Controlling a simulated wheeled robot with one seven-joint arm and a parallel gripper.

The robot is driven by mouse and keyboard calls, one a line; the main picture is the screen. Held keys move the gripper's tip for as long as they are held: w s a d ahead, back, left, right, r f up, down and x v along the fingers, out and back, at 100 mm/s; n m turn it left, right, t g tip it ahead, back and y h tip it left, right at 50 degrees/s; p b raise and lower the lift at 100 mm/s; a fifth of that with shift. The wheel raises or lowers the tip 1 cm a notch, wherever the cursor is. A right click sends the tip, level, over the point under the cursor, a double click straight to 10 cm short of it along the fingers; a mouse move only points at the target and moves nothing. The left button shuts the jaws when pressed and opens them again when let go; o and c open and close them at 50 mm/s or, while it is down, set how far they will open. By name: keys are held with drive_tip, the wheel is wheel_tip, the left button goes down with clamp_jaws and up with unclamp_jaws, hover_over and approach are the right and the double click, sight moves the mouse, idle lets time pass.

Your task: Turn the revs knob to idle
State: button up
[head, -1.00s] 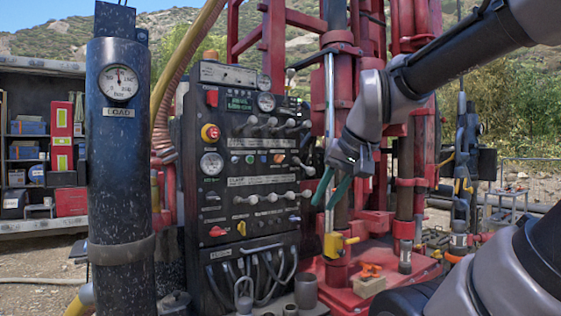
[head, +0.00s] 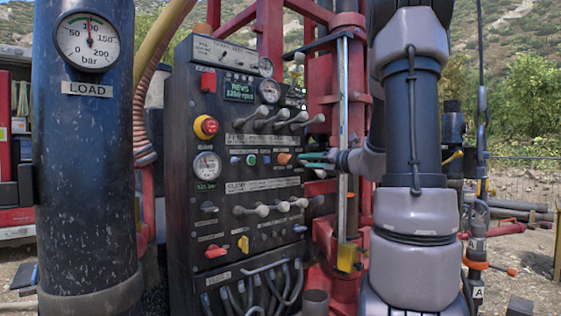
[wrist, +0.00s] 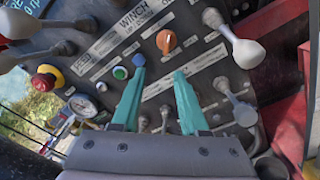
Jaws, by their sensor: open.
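The black control panel (head: 228,140) stands left of my arm in the head view. An orange knob (head: 284,158) with a pointer shape sits at mid height near its right edge; its label is too small to read, so I cannot confirm that it is the revs knob. A green display (head: 239,92) above reads REVS with an rpm figure. My gripper (head: 304,160) points at the orange knob from the right, its green fingers apart. In the wrist view the orange knob (wrist: 166,41) lies just beyond and between the open fingertips (wrist: 159,72), seemingly untouched.
White-knobbed levers (head: 283,118) stick out above and below the knob row, some close to my fingers. A blue button (wrist: 138,60) lies by one fingertip. A red emergency button (head: 206,127) is farther left. A dark LOAD column (head: 87,180) stands at left; the red mast (head: 325,80) is behind.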

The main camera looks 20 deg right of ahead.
sight(288, 159)
drive_tip(key=shift+m+t, duration=0.3)
drive_tip(key=shift+m, duration=0.2)
drive_tip(key=x, duration=0.3)
drive_tip(key=d+x, duration=0.1)
drive_tip(key=x, duration=0.7)
drive_tip(key=shift+w+d, duration=0.3)
drive_tip(key=shift+w, duration=0.1)
clamp_jaws()
